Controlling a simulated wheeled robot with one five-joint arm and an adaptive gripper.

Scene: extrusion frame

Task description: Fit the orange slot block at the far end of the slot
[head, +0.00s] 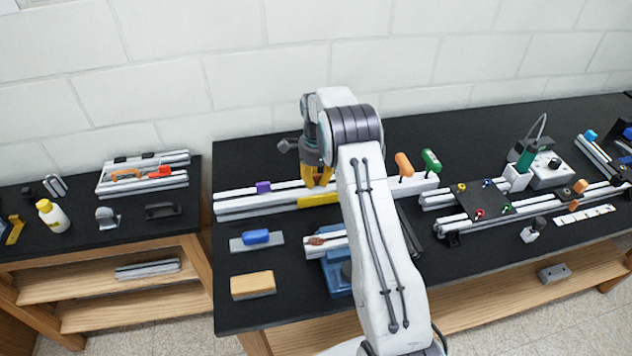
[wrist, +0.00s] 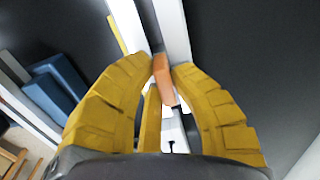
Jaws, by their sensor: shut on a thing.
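My gripper (head: 317,178) has yellow fingers and hangs low over the long pale slotted rail (head: 234,208) on the black bench. In the wrist view my gripper (wrist: 163,68) is shut on the orange slot block (wrist: 164,82), which shows between the fingertips. The block lies lengthwise along the gap between two pale bars of the rail (wrist: 175,30). Whether it is seated in the slot or just above it, I cannot tell.
A purple block (head: 263,187) sits on the rail left of my gripper. A yellow piece (head: 318,199) is on the rail's front side. Orange (head: 404,164) and green (head: 431,161) handles stand at the right. A blue vise (head: 338,275) stands in front.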

